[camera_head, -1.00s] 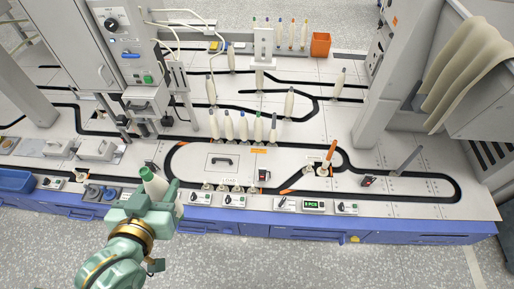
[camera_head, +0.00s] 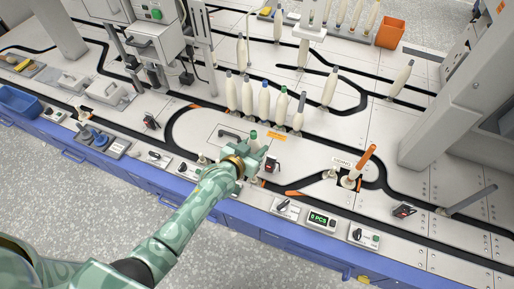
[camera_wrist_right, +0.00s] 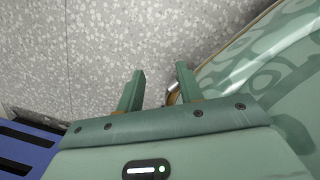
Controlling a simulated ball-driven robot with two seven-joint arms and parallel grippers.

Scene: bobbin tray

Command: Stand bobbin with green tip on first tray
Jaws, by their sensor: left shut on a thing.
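My left gripper (camera_head: 248,158) is shut on a bobbin with a green tip (camera_head: 253,140). The bobbin's pale upper part and green tip stick up above the fingers, and its lower part is hidden. The gripper is over the near side of the black track loop, where small peg trays stand. One peg tray (camera_head: 203,160) shows just left of the gripper. The gripper and arm hide other trays there, and I cannot tell which is the first. My right gripper (camera_wrist_right: 160,88) is open and empty above the speckled floor in the right wrist view.
Several bobbins stand in a row behind, including one with a green tip (camera_head: 281,108). A red-and-black switch (camera_head: 271,166) is close right of the gripper. Switch boxes and a counter display (camera_head: 319,219) line the front edge.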

